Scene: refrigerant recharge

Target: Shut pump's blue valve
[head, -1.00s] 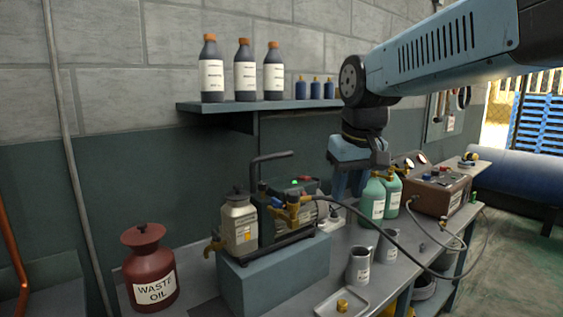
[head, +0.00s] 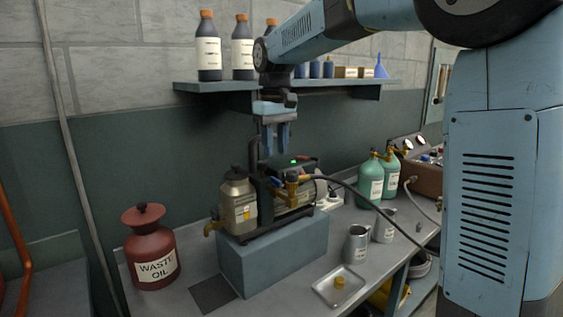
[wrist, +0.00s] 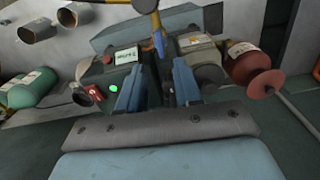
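The pump (head: 290,196) stands on a blue-grey block on the bench, with a green light on its top. A brass fitting (head: 292,178) with a dark hose sits at its front. In the wrist view a small blue part (wrist: 159,42), apparently the blue valve's handle, shows beside the brass fitting (wrist: 155,22), beyond my fingertips. I cannot make out its valve position. My gripper (head: 277,148) points down above the pump. In the wrist view its fingers (wrist: 158,80) are apart with nothing held between them.
A pale bottle (head: 239,206) stands at the pump's left, close to my gripper. A red waste oil can (head: 151,247) is further left. Green cylinders (head: 371,184), metal jugs (head: 357,243) and a tray (head: 322,290) are on the right. A shelf (head: 215,86) hangs behind.

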